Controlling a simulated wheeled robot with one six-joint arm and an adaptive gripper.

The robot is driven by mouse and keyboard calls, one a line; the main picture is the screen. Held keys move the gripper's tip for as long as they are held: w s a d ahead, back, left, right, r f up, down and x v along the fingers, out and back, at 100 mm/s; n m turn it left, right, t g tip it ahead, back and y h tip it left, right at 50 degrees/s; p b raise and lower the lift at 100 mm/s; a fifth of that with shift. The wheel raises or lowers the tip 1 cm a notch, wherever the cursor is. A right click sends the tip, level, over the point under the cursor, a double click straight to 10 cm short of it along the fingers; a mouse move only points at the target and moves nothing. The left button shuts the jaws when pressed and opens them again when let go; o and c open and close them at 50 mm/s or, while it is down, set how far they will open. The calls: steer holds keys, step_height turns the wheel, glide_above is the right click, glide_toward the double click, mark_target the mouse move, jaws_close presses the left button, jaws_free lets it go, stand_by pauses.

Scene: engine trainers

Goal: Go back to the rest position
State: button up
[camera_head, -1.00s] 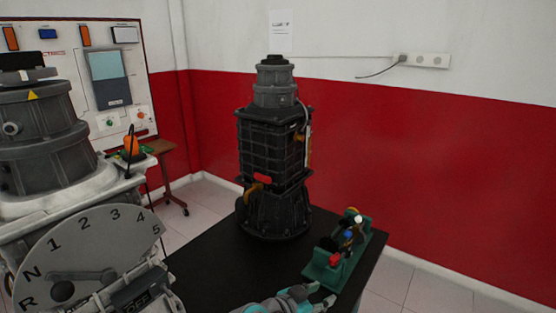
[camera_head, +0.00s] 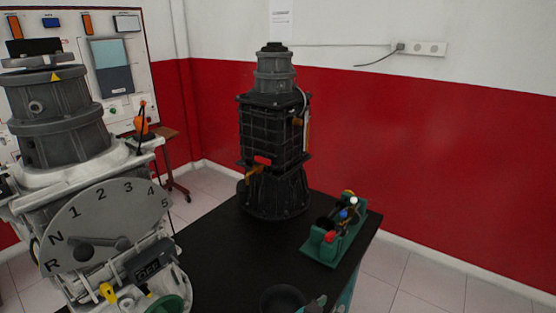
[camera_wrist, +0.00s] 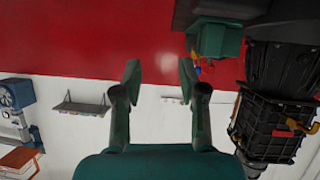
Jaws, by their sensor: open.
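My gripper (camera_wrist: 160,82) shows in the wrist view with its two dark green fingers spread apart and nothing between them. Parts of my arm show at the bottom edge of the head view, but the fingers cannot be made out there. The wrist view is upside down. It faces the red and white wall (camera_wrist: 75,40), and the gripper is clear of the objects in view.
A tall dark engine unit (camera_head: 273,140) stands on the black table (camera_head: 225,250). A green stand with coloured parts (camera_head: 335,235) sits right of it, near the table edge. A grey gear selector dial (camera_head: 105,225) is at left, before a control panel (camera_head: 110,60).

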steer(key=s+d+f+n+t+y, duration=0.15)
steer(key=s+f+n+y, duration=0.25)
steer(key=s+f, duration=0.5)
steer(key=s+d+f+n+y, duration=0.3)
steer(key=s+f, duration=0.2)
steer(key=s, duration=0.7)
steer(key=s+r+t, duration=0.1)
steer(key=s+r, duration=0.6)
steer(key=s, duration=0.4)
steer(key=s+d+r+t+y, duration=0.1)
steer(key=s+r+t, duration=0.1)
steer(key=s+r, duration=0.6)
steer(key=s, duration=0.4)
steer(key=shift+r+y, duration=0.15)
steer(key=shift+y, duration=0.15)
